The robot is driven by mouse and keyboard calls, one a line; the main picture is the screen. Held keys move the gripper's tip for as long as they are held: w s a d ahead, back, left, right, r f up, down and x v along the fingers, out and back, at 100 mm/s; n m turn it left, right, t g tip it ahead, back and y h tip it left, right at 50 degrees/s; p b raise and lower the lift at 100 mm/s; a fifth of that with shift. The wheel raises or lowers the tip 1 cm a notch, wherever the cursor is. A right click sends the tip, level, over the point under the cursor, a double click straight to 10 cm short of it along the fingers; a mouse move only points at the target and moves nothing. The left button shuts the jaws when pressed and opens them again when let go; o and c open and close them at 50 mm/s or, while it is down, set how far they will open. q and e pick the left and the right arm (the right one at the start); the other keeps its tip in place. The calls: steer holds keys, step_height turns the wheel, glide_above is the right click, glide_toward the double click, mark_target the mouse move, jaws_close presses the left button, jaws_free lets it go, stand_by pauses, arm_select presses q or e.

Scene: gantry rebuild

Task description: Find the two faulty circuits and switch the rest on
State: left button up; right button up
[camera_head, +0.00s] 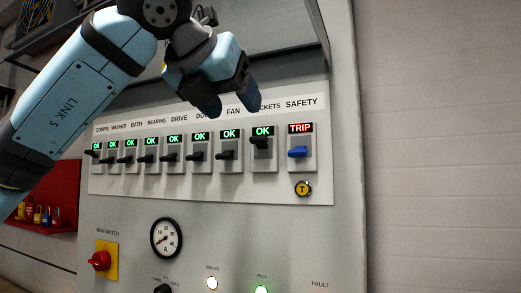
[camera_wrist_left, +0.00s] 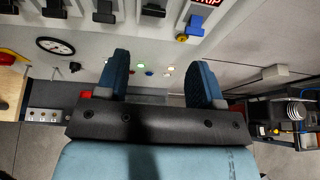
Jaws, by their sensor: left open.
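A row of breakers runs across the grey cabinet panel. The ones from COMPR. to the partly covered "...OCKETS" label show green OK windows, among them the FAN breaker (camera_head: 229,146). The lever of the "...OCKETS" breaker (camera_head: 263,150) sits higher in its housing than its neighbours' levers. The SAFETY breaker (camera_head: 301,163) at the right end shows a red TRIP window and has a blue lever; it also shows in the wrist view (camera_wrist_left: 190,26). My left gripper (camera_head: 230,98) is open and empty, in front of the label strip and covering part of it. My right gripper is not in view.
A yellow T button (camera_head: 303,189) sits below SAFETY. Lower down are a red main switch (camera_head: 99,261), an ammeter (camera_head: 166,238) with its needle low, a lit white lamp (camera_head: 212,283) and a lit green lamp (camera_head: 261,290). Padlocks (camera_head: 38,215) hang at a red board on the left.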

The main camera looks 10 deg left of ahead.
mark_target(257, 137)
arm_select(q)
steer(key=shift+y, duration=0.3)
steer(key=x, duration=0.7)
steer(key=r+p+x, duration=0.1)
steer(key=x, duration=0.3)
steer(key=shift+w+a, duration=0.2)
steer(key=shift+w, duration=0.15)
steer(key=shift+c, duration=0.4)
